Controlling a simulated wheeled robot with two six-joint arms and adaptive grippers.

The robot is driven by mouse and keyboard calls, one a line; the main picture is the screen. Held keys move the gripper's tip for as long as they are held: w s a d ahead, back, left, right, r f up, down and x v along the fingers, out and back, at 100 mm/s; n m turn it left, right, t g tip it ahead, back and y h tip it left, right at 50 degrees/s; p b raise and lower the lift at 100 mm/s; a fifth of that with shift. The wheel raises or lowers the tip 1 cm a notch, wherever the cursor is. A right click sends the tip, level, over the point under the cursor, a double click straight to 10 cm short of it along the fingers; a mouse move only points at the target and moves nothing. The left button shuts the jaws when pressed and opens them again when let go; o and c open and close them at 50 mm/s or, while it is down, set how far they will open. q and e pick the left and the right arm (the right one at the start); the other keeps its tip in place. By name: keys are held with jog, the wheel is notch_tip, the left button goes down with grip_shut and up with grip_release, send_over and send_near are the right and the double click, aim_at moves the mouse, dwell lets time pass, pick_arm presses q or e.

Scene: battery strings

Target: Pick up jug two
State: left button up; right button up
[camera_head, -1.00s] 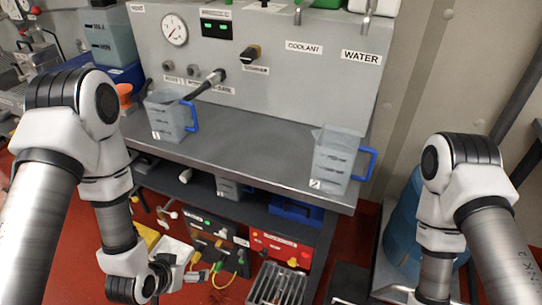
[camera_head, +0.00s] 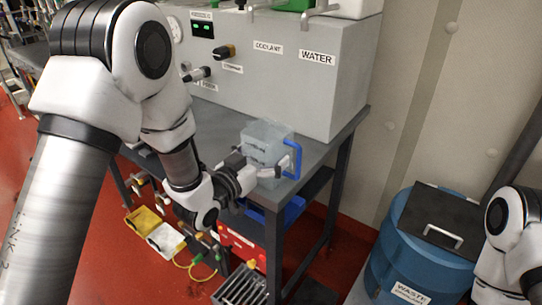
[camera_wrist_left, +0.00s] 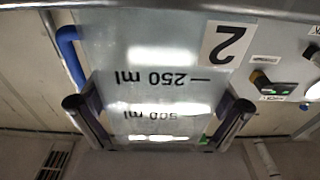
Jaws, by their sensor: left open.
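Jug two (camera_head: 266,137) is a translucent grey jug with a blue handle (camera_head: 293,158). It stands upright on the metal bench near its right front edge. My left gripper (camera_head: 272,172) is at the front of the jug, open. In the left wrist view, the jug (camera_wrist_left: 160,55) shows large, upside down, with its "2" label and 250 ml and 500 ml marks. The gripper fingers (camera_wrist_left: 158,112) stand one on each side of it. I cannot tell whether they touch it. My right gripper is out of view.
The grey panel box (camera_head: 290,75) with coolant and water labels stands behind the jug. A blue waste drum (camera_head: 400,265) with a dark lid is at right. Cables and boxes (camera_head: 165,235) lie below the bench. The bench top (camera_head: 335,130) right of the jug is clear.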

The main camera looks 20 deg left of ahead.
aim_at(278, 129)
pick_arm(q)
jog(key=c, duration=0.9)
jog(key=shift+o, duration=0.2)
jog(key=shift+r, duration=0.1)
jog(key=shift+r, duration=0.65)
notch_tip(278, 129, up, 2)
jog(key=shift+r, duration=0.25)
jog(key=s+a+r+p, duration=0.1)
jog(key=s+a+p, duration=0.9)
jog(key=s+p, duration=0.1)
jog(key=shift+s+p, duration=0.3)
jog(key=shift+s, duration=0.6)
